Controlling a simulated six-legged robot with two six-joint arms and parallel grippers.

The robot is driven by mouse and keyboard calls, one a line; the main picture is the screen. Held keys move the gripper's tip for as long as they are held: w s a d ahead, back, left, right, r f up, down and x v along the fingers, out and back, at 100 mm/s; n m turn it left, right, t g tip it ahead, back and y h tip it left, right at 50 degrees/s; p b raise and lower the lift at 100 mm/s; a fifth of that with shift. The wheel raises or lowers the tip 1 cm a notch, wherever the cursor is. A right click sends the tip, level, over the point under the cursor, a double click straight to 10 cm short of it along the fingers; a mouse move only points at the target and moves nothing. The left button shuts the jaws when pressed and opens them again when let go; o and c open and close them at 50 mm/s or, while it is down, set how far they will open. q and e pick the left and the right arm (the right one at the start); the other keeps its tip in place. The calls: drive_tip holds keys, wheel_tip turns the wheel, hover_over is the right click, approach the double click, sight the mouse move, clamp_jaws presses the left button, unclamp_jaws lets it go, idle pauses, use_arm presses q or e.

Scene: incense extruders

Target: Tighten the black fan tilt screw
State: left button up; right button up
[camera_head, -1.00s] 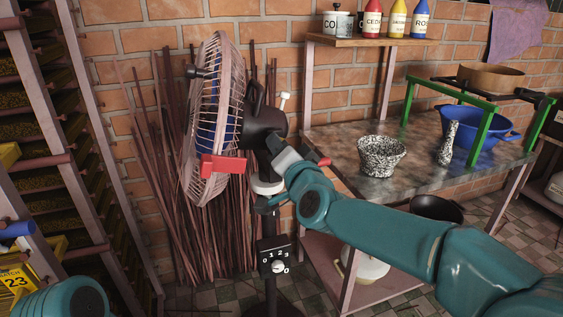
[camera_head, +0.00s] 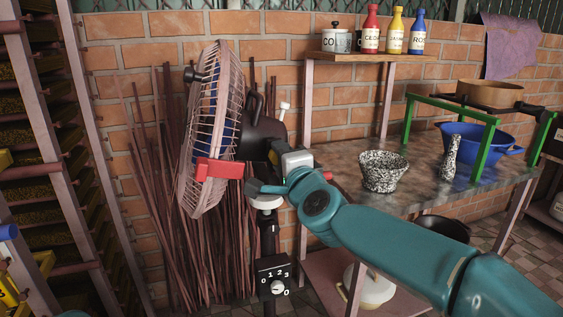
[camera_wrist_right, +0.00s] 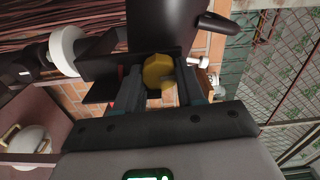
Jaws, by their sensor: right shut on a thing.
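The black fan (camera_head: 262,137) stands on a black pole with its caged head facing left. In the right wrist view, a yellow faceted knob (camera_wrist_right: 158,70), seemingly the tilt screw, sits against the black fan housing (camera_wrist_right: 163,22). My right gripper (camera_wrist_right: 160,82) is shut on this knob, one finger on each side. In the head view my right gripper (camera_head: 275,160) is at the back of the fan's joint, and the knob is hidden there. My left gripper is out of view.
A white collar (camera_head: 266,202) and a control box (camera_head: 273,277) are on the fan's pole. A small white knob (camera_head: 285,107) sticks up behind the housing. Thin sticks (camera_head: 165,200) lean on the wall behind. A table (camera_head: 335,160) with a speckled bowl (camera_head: 383,172) is at the right.

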idle(0.5)
drive_tip(key=o, duration=1)
drive_tip(key=shift+o, duration=0.2)
drive_tip(key=shift+s, duration=0.1)
drive_tip(key=v, duration=1.6)
drive_tip(key=shift+s, duration=0.1)
